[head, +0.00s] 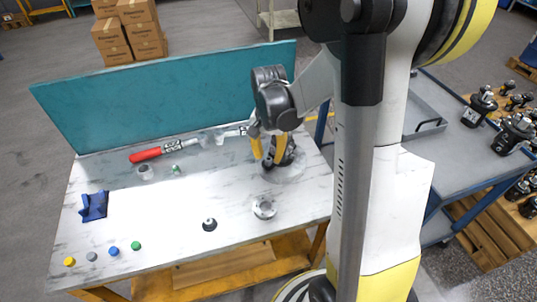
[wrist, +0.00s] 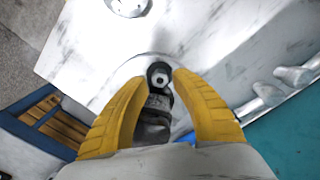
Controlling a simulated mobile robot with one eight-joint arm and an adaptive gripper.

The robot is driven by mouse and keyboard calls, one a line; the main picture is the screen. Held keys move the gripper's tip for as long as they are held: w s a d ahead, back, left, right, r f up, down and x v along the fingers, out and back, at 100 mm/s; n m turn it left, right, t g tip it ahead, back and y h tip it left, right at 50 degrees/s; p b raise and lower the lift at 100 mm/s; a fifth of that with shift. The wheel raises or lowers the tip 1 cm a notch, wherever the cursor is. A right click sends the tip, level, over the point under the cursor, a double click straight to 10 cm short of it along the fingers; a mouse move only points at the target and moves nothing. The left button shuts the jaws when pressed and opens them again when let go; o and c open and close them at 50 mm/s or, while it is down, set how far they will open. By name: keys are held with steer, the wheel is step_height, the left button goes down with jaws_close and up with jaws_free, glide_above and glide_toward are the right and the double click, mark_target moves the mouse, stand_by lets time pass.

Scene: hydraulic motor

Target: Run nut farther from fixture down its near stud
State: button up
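A dark motor assembly (head: 285,151) stands near the table's right end, partly hidden by my gripper. In the wrist view, a dark round piece with a pale centre (wrist: 159,77) shows between my fingertips, with more dark body (wrist: 152,120) below it. I cannot tell the nuts, the studs or the fixture apart here. My gripper (head: 264,152) points down at the assembly. In the wrist view its yellow fingers (wrist: 159,80) are spread, one on each side of the round piece, with narrow gaps showing.
A silver ring part (head: 264,209) and a black round part (head: 210,225) lie on the white table. A red-handled wrench (head: 147,155) lies by the teal back panel (head: 180,95). A grey cart (head: 450,160) stands right.

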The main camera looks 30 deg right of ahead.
steer(key=shift+r, duration=0.1)
steer(key=shift+r+p, duration=1.35)
steer(key=shift+r, duration=0.35)
steer(key=o, duration=0.6)
step_height(320, 180, up, 6)
steer(key=p, duration=0.4)
step_height(320, 180, up, 12)
glide_above(268, 159)
